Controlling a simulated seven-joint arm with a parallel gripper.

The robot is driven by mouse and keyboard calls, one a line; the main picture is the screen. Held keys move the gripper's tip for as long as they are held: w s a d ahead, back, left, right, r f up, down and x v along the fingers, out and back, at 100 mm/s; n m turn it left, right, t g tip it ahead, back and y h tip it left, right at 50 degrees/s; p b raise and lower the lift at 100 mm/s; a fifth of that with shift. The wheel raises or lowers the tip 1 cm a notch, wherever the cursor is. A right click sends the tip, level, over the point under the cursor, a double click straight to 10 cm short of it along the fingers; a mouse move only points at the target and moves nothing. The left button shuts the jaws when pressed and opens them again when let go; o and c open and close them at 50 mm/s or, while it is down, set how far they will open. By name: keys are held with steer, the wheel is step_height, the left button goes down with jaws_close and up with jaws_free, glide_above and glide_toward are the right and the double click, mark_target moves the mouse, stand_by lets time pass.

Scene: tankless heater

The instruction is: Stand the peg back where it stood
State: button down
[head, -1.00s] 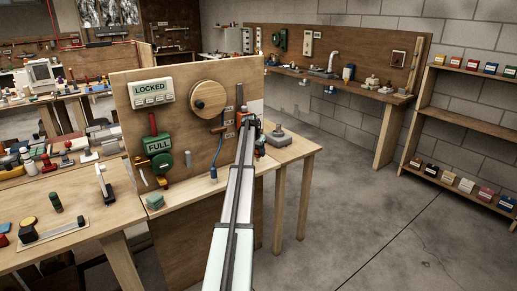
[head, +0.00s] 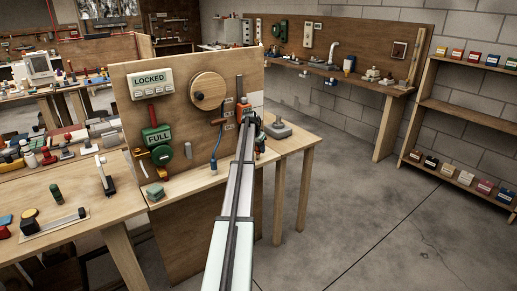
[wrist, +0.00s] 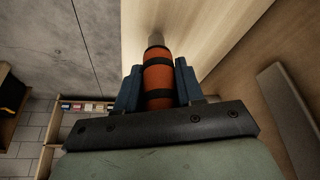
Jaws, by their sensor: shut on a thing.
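My gripper (wrist: 158,88) is shut on an orange peg (wrist: 158,78) with dark bands, its blue fingers on either side. The peg's grey end (wrist: 156,40) points away from the wrist, over pale wood. I cannot tell if that end touches the wood. In the head view my gripper (head: 249,122) is at the right end of the upright board, above the bench. Orange shows around it there, but the peg is mostly hidden by my arm.
The upright board (head: 222,150) carries a LOCKED sign (head: 151,82), a round wooden disc (head: 207,91) and a green FULL device (head: 157,137). A grey block-like tool (head: 278,128) sits right of my gripper. The floor (head: 350,190) at right is clear.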

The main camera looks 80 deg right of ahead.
steer(key=shift+f, duration=0.5)
stand_by(0.3)
steer(key=c, duration=0.6)
jaws_free()
steer(key=v, duration=1.3)
steer(key=shift+a+r, duration=0.15)
steer(key=shift+r, duration=0.2)
